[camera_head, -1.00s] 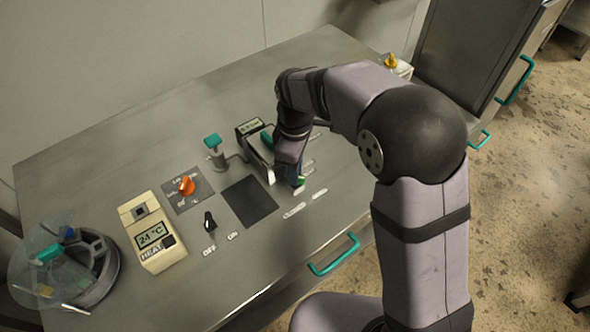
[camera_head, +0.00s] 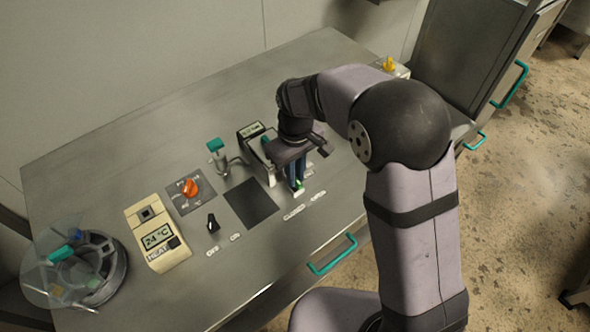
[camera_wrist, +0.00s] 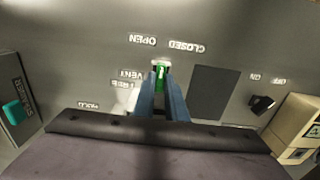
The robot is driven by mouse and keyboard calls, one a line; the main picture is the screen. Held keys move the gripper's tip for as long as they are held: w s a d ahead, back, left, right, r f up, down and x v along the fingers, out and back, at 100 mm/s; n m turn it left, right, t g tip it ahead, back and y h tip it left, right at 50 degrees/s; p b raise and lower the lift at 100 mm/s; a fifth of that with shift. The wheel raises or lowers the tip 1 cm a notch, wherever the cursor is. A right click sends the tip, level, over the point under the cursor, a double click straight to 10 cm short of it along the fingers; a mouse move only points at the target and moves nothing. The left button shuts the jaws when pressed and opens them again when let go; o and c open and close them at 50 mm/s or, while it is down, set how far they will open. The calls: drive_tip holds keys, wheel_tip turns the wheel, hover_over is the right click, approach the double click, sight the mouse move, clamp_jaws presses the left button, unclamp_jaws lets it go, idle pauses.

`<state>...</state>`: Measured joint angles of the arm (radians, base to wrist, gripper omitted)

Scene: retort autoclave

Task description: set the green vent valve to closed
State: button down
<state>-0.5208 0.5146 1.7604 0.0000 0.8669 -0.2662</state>
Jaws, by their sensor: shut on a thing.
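The green vent valve (camera_wrist: 161,77) is a small green handle with a white mark, between my fingertips in the wrist view. It also shows in the head view (camera_head: 299,184), partly covered by my fingers. My gripper (camera_wrist: 162,92) is shut on it, its two blue fingers on either side; it also shows in the head view (camera_head: 297,183). The CLOSED label (camera_wrist: 187,46) and the OPEN label (camera_wrist: 142,40) lie just beyond the valve in the wrist view. The handle sits between the two labels; its exact setting is hard to tell.
A dark square plate (camera_head: 251,204) lies left of the valve. Beyond it are a black switch (camera_head: 212,223), an orange knob (camera_head: 190,188) and a cream heat controller (camera_head: 156,240). A teal-topped valve (camera_head: 216,146) and a small display unit (camera_head: 252,130) stand behind.

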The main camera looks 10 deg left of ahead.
drive_tip(key=m+p, duration=0.1)
drive_tip(key=m, duration=0.2)
drive_tip(key=shift+r+m, duration=0.1)
drive_tip(key=shift+m, duration=0.2)
drive_tip(key=shift+m+p, duration=0.6)
drive_tip(key=shift+m, duration=1.1)
drive_tip(key=shift+w, duration=0.1)
drive_tip(key=c, duration=1.8)
unclamp_jaws()
drive_tip(key=shift+r+b, duration=0.6)
drive_tip(key=shift+r, duration=3)
